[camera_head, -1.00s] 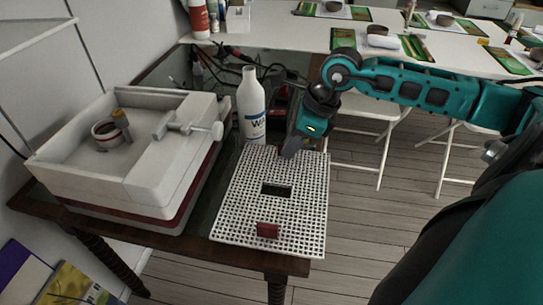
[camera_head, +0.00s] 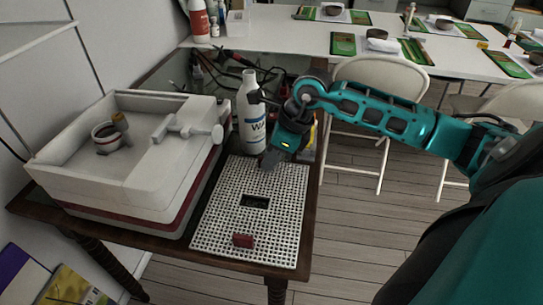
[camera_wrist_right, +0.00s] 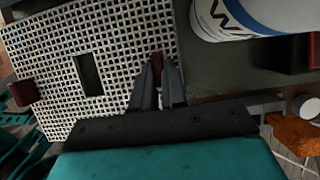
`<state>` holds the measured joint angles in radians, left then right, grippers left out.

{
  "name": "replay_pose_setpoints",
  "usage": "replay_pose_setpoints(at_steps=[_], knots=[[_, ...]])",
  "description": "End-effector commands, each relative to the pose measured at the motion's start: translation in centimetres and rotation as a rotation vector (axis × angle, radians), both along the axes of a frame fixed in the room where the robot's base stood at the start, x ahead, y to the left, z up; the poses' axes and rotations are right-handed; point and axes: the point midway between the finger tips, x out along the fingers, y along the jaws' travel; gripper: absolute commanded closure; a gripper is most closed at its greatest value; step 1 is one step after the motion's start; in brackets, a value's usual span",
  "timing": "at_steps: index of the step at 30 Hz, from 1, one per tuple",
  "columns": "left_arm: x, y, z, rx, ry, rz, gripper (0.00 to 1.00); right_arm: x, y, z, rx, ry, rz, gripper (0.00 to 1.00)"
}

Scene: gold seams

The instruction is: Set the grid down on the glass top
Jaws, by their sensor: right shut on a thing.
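The white perforated grid (camera_head: 222,215) has a dark slot in its middle and a red grip (camera_head: 243,240) at its near end. My right gripper (camera_head: 269,163) is at its far end. In the right wrist view, the gripper (camera_wrist_right: 159,75) is shut on a second red grip (camera_wrist_right: 157,60) of the grid (camera_wrist_right: 115,40). The grid lies over the dark glass top (camera_head: 180,74) of the wood-framed table, its right side along the frame. I cannot tell whether it touches the glass. My left gripper is not in view.
A white basin unit (camera_head: 140,190) stands just left of the grid. A white bottle (camera_head: 251,115) stands close behind it and shows large in the right wrist view (camera_wrist_right: 265,15). Cables lie farther back. Right of the table are open floor and folding chairs (camera_head: 375,75).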

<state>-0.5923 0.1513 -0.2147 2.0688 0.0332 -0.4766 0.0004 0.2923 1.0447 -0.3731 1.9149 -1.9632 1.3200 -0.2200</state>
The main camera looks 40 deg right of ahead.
Motion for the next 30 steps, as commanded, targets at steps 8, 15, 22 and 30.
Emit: replay_pose_setpoints(at_steps=[8, 15, 22, 30], knots=[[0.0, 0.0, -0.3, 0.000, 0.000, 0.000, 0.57, 0.0, 0.0, -0.3, 0.000, 0.000, 0.000, 0.72], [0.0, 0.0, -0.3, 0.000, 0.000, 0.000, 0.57, 0.0, 0.0, -0.3, 0.000, 0.000, 0.000, 0.62], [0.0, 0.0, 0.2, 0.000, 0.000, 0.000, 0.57, -0.1, -0.2, 0.5, -0.002, 0.000, -0.001, 0.62], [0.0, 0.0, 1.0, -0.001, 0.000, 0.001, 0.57, -1.7, -1.6, 5.6, -0.006, -0.001, 0.000, 0.62]])
